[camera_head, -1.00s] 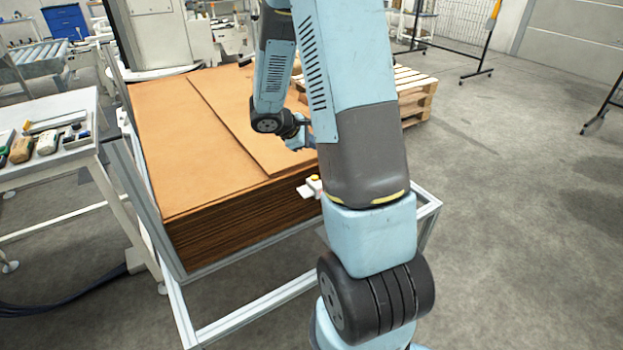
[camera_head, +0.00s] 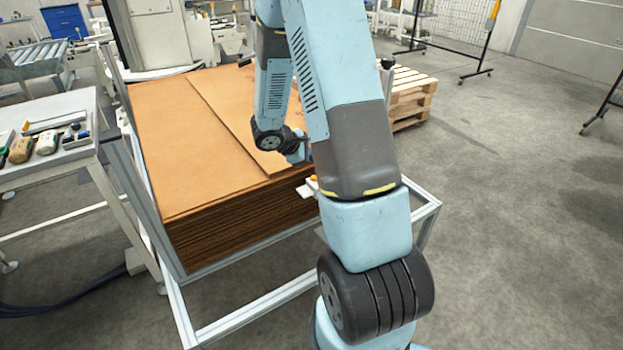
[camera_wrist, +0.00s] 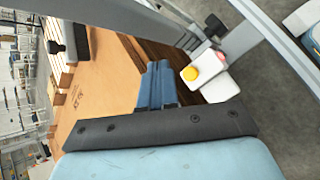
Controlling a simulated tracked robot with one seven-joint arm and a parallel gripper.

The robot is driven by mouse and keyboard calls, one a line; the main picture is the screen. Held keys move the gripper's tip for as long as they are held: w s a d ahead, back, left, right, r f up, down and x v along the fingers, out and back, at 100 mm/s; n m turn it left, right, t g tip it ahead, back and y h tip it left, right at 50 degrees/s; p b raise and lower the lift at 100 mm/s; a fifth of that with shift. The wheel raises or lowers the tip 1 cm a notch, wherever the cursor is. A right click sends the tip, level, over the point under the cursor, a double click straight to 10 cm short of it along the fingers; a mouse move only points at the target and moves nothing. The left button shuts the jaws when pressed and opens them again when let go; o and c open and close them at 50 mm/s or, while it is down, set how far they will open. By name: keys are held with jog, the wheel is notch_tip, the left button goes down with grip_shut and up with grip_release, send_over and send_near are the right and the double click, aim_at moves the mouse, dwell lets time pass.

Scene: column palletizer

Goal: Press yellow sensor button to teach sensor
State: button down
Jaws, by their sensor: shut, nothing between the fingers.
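The yellow sensor button (camera_wrist: 190,74) sits on a small white sensor housing (camera_wrist: 218,88), seen in the wrist view beside the cardboard stack. In the head view the yellow button (camera_head: 315,178) shows at the stack's front right edge, partly hidden behind my arm. My gripper (camera_wrist: 158,68) shows in the wrist view as blue fingers held together with nothing between them. Its tips appear just left of the button, with a gap in the picture; the depth between them is hard to tell. In the head view the gripper is mostly hidden by my arm.
The stack of brown cardboard sheets (camera_head: 185,130) lies in a metal frame (camera_head: 250,312). A side table (camera_head: 50,165) with tools stands at the left. Wooden pallets (camera_head: 412,98) stand behind.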

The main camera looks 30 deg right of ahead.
aim_at(312, 178)
jog(key=shift+f, duration=2.1)
jog(key=shift+f, duration=0.2)
dwell(0.4)
jog(key=shift+f, duration=0.2)
jog(key=shift+f, duration=0.3)
dwell(0.8)
jog(key=shift+r, duration=0.75)
jog(key=shift+r, duration=2.5)
